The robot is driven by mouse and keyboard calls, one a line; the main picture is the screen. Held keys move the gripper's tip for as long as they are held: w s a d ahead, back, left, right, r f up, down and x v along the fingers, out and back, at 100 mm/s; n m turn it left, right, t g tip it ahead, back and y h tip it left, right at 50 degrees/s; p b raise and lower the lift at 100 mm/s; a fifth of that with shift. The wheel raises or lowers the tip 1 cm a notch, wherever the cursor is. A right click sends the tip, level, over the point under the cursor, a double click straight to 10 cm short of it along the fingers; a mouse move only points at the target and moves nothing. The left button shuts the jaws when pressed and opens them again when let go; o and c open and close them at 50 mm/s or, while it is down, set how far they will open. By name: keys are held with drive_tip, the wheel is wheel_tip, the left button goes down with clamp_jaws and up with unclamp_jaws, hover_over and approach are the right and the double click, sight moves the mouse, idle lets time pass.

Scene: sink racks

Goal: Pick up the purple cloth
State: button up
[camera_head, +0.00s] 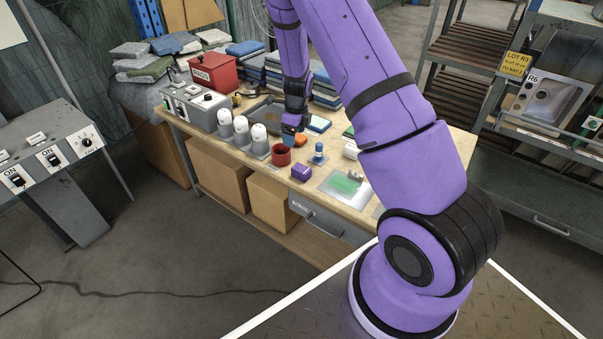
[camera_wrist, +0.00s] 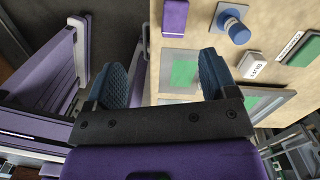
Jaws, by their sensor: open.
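A small purple block-shaped item (camera_head: 301,173), which I take to be the folded purple cloth, lies near the front edge of the workbench. It also shows at the top of the wrist view (camera_wrist: 174,18), beyond my fingertips. My gripper (camera_head: 291,128) hangs over the bench, behind the purple item in the head view. In the wrist view my gripper (camera_wrist: 163,75) has its two blue fingers wide apart, with bare bench edge and part of a green panel between them. It touches nothing that I can see.
A red cup (camera_head: 281,155), a blue-topped knob (camera_head: 318,154) and a plate with a green panel (camera_head: 346,184) surround the purple item. White-capped canisters (camera_head: 242,129) stand left. A red box (camera_head: 214,70) and folded cloth stacks (camera_head: 290,73) are farther back.

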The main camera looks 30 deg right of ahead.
sight(301, 168)
drive_tip(key=d+f+m, duration=0.1)
drive_tip(key=f, duration=0.1)
drive_tip(key=f+m, duration=0.1)
drive_tip(key=f, duration=0.2)
drive_tip(key=d+f, duration=0.1)
drive_tip(key=f, duration=0.1)
drive_tip(key=shift+s+d+f+m+g+h, duration=0.2)
drive_tip(key=shift+d+f+m+g+h, duration=0.1)
drive_tip(key=shift+m, duration=0.1)
wheel_tip(301, 168, down, 10)
drive_tip(key=shift+f, duration=0.1)
drive_tip(key=c, duration=1)
